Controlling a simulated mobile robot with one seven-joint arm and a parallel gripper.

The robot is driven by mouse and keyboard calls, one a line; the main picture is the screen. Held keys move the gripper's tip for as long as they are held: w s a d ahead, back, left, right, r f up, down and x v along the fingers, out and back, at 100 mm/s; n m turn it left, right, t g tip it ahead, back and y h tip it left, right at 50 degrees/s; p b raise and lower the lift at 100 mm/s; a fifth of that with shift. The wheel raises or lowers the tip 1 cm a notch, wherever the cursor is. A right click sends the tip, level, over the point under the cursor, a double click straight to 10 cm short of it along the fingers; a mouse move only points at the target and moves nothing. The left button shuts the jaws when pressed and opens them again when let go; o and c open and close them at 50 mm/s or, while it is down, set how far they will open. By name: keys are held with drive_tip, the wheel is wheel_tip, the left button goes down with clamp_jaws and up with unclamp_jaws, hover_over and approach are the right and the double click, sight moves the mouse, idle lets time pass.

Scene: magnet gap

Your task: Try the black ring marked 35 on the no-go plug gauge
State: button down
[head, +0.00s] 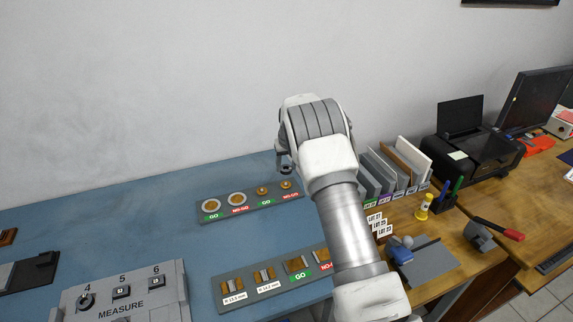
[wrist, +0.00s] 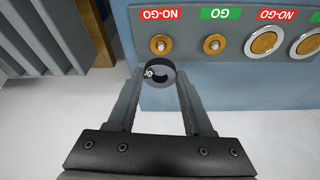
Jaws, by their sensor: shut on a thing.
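My gripper (wrist: 160,80) is shut on a black ring (wrist: 169,70) with a round hole and a small white marking that I cannot read. In the wrist view the ring appears beside the small brass no-go plug (wrist: 160,45), apart from it in the picture and not around it; its height above the board is hard to tell. In the head view that small no-go plug (head: 286,184) is at the right end of the rear gauge board, just below my gripper. My arm hides most of the gripper there. A larger no-go plug (wrist: 263,41) has a pale rim.
The grey gauge board (head: 250,205) also bears a small go plug (wrist: 214,44) and a large go plug (head: 211,206). A front gauge board (head: 240,303) and the measure station (head: 130,298) stand nearer. Upright lot dividers (head: 385,172) are at the right.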

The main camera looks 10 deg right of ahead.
sight(286, 183)
idle(0.4)
drive_tip(key=shift+f+b, duration=2.15)
drive_tip(key=shift+f, duration=0.65)
drive_tip(key=shift+f+b, duration=0.35)
drive_tip(key=shift+b, duration=0.05)
drive_tip(key=shift+c, duration=1.1)
unclamp_jaws()
drive_tip(key=shift+c, duration=0.3)
drive_tip(key=c, duration=0.5)
